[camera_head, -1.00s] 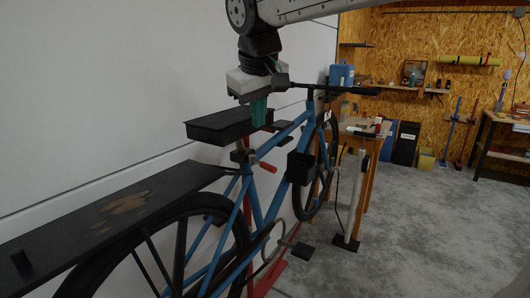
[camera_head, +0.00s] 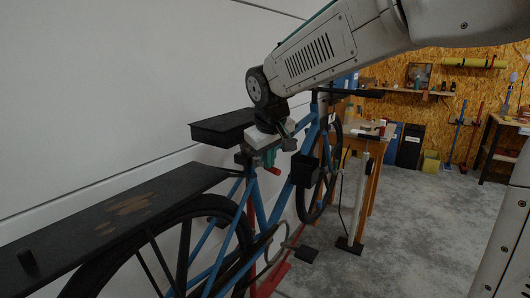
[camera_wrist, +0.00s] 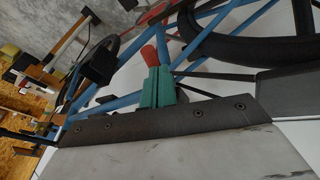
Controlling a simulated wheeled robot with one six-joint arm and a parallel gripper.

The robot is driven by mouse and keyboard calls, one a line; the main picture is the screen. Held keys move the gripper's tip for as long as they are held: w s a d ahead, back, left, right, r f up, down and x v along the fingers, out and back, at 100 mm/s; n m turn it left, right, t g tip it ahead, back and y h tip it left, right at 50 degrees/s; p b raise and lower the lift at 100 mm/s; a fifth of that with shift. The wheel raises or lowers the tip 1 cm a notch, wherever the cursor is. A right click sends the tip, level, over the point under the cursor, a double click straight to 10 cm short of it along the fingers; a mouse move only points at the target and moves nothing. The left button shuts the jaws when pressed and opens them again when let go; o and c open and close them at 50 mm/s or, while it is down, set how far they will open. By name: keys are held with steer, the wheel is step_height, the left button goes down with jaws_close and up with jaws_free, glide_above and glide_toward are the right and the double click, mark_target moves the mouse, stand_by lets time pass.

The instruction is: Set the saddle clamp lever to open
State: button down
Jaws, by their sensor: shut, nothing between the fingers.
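The saddle clamp lever (camera_head: 273,171) is a short red handle at the top of the blue bicycle frame's seat tube. It sticks out to the right and slightly down, partly hidden by my gripper. In the wrist view the red lever (camera_wrist: 149,56) shows just past the fingertips. My gripper (camera_head: 268,160) has green fingers and is directly above the lever. The fingers (camera_wrist: 156,74) are shut together with nothing between them. They look very near the lever; I cannot tell whether they touch it. The clamp body (camera_head: 243,157) shows just left of my gripper.
A black boxy saddle (camera_head: 220,128) is above and left of the clamp, close to my wrist. A long black rack (camera_head: 95,220) covers the rear wheel. A black box (camera_head: 304,170) hangs on the frame to the right. The white wall is behind; open floor (camera_head: 400,230) lies right.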

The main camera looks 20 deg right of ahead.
steer(key=shift+w+d+f, duration=0.15)
steer(key=shift+d+f, duration=0.2)
steer(key=shift+d, duration=0.25)
steer(key=shift+a+f, duration=0.15)
steer(key=shift+a, duration=0.05)
